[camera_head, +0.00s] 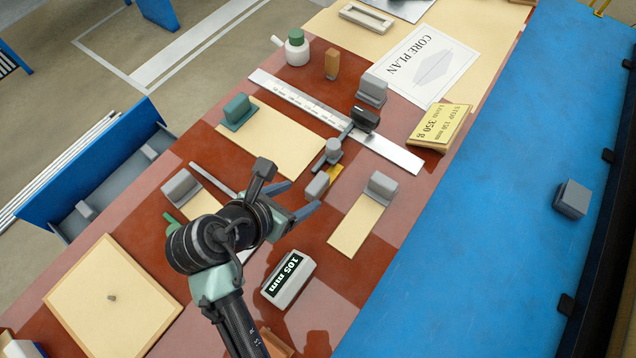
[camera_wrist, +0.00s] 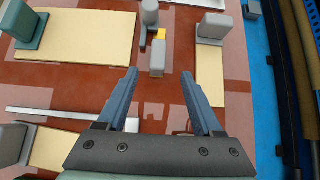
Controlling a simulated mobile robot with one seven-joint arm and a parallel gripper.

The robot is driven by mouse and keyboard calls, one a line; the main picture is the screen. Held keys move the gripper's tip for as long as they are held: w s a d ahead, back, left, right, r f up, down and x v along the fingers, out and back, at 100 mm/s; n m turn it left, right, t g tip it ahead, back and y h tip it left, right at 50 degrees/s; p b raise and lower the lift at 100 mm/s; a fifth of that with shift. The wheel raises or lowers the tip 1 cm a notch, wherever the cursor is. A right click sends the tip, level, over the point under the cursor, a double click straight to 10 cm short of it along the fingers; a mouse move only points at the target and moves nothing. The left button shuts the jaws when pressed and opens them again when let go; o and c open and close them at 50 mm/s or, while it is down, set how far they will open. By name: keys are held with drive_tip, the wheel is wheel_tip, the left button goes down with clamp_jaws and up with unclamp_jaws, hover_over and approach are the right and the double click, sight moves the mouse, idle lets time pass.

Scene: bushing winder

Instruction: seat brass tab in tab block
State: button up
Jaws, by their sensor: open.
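A small yellow piece, probably the brass tab (camera_head: 336,172), lies beside a small grey block (camera_head: 317,186), with a grey round-topped post (camera_head: 333,150) just behind. In the wrist view the yellow piece (camera_wrist: 160,34) shows just beyond the grey block (camera_wrist: 157,57); whether they touch is unclear. Which block is the tab block I cannot tell. My gripper (camera_head: 299,197) is open and empty, close to the small grey block. In the wrist view the block stands ahead of the gap between my fingertips (camera_wrist: 159,74).
Grey upright blocks on cream boards stand left (camera_head: 181,187) and right (camera_head: 382,187). A green block (camera_head: 238,111) and a steel ruler (camera_head: 310,105) with a black slider (camera_head: 364,119) lie behind. A display reading 105 mm (camera_head: 288,279) sits in front. The blue surface (camera_head: 480,230) is mostly clear.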

sight(317, 184)
drive_tip(key=x, duration=0.6)
drive_tip(key=p+x, duration=0.1)
drive_tip(key=x, duration=0.2)
drive_tip(key=shift+w+r, duration=0.3)
clamp_jaws()
